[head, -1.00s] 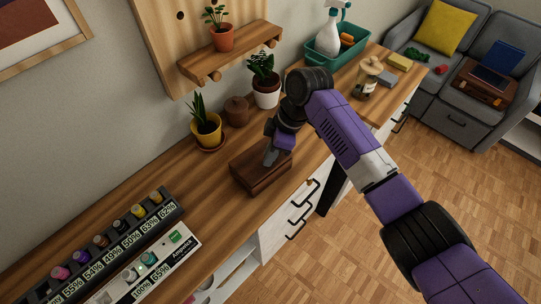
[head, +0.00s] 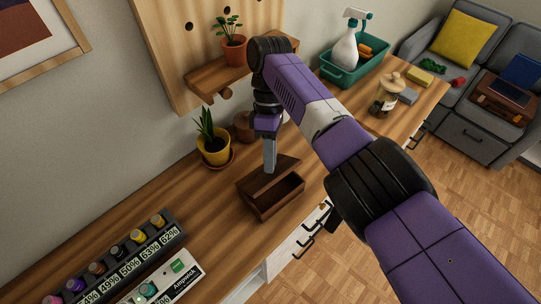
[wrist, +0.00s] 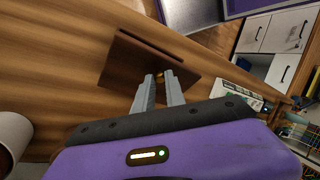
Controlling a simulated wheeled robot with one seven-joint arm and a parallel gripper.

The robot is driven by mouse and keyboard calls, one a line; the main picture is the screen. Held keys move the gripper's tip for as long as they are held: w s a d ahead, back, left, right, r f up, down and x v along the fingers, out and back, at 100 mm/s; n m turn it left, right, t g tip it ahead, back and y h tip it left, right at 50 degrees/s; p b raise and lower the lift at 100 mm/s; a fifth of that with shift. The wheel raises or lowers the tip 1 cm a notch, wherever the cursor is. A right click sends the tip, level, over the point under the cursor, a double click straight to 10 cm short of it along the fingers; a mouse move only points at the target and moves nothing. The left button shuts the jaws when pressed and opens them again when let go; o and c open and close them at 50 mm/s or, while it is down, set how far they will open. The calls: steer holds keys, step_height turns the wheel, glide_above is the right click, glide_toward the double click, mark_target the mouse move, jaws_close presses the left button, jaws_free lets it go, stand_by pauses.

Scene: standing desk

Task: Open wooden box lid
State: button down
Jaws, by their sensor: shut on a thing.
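The dark wooden box (head: 279,203) stands on the desk in the head view, with its dark inside showing at the front. Its lid (head: 286,167) is tilted up along the back side. My gripper (head: 269,168) points down at the lid from above. In the wrist view my gripper (wrist: 161,76) has its fingers close together on a small gold-coloured knob at the lid (wrist: 128,60). The fingers hide most of the knob.
A yellow-potted plant (head: 213,150) and a brown lidded pot (head: 244,126) stand behind the box. A wooden shelf (head: 205,82) with a potted plant is above.

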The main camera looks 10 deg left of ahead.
stand_by(0.4)
steer(key=c, duration=1.4)
jaws_free()
steer(key=shift+w, duration=0.1)
steer(key=shift+b+v, duration=1.55)
steer(key=shift+v, duration=2.3)
